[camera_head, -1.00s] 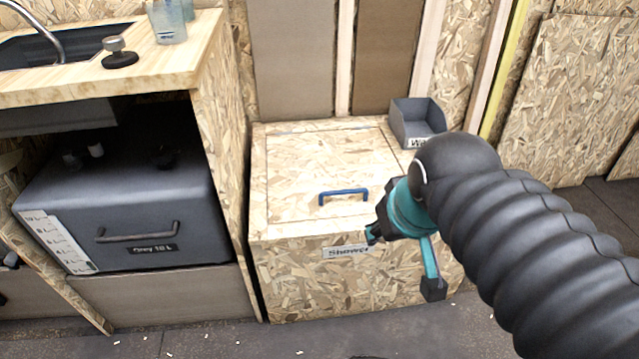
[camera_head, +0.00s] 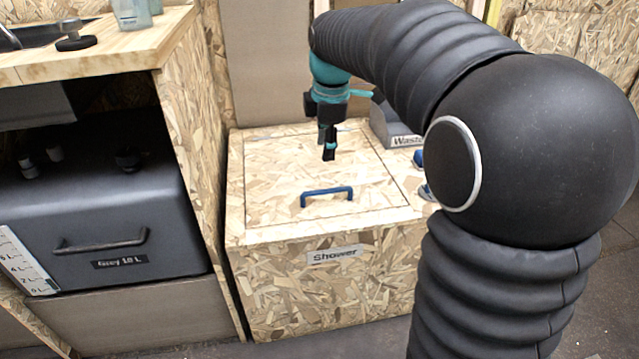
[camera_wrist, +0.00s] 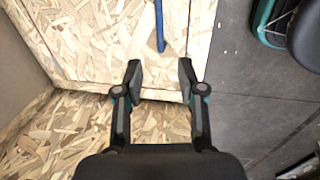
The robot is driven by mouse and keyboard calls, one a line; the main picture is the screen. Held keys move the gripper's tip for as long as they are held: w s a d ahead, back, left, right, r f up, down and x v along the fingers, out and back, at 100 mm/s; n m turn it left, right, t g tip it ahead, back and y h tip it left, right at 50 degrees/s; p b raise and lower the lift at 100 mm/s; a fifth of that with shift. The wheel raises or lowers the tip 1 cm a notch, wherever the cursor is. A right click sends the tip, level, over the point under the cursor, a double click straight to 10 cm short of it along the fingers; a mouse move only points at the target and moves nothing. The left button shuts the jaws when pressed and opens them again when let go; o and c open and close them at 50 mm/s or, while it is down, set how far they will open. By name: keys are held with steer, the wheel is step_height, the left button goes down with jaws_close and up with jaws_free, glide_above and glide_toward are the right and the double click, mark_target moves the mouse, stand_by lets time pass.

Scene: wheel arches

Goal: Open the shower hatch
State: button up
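The shower hatch (camera_head: 285,165) is a square chipboard lid, closed flush in the top of a chipboard box. Its blue bar handle (camera_head: 327,196) stands near the front edge of the lid. A "Shower" label (camera_head: 335,255) is on the box front. My gripper (camera_head: 328,150) points down above the rear part of the lid, apart from the handle. In the wrist view my gripper (camera_wrist: 159,75) has its two fingers spread with nothing between them, and the blue handle (camera_wrist: 160,25) lies just beyond the fingertips.
A grey "Waste" bin (camera_head: 390,125) stands at the back right of the box. A counter (camera_head: 130,45) with a grey tank (camera_head: 100,215) below it is at left. The bare wall rises behind the box.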

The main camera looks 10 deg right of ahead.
mark_target(323, 192)
steer(key=w+f+b, duration=0.1)
steer(key=f, duration=0.8)
steer(key=w+f+b, duration=0.1)
steer(key=f, duration=0.3)
steer(key=shift+w+f+b, duration=0.2)
steer(key=shift+w+b, duration=0.1)
steer(key=shift+w, duration=0.05)
jaws_close()
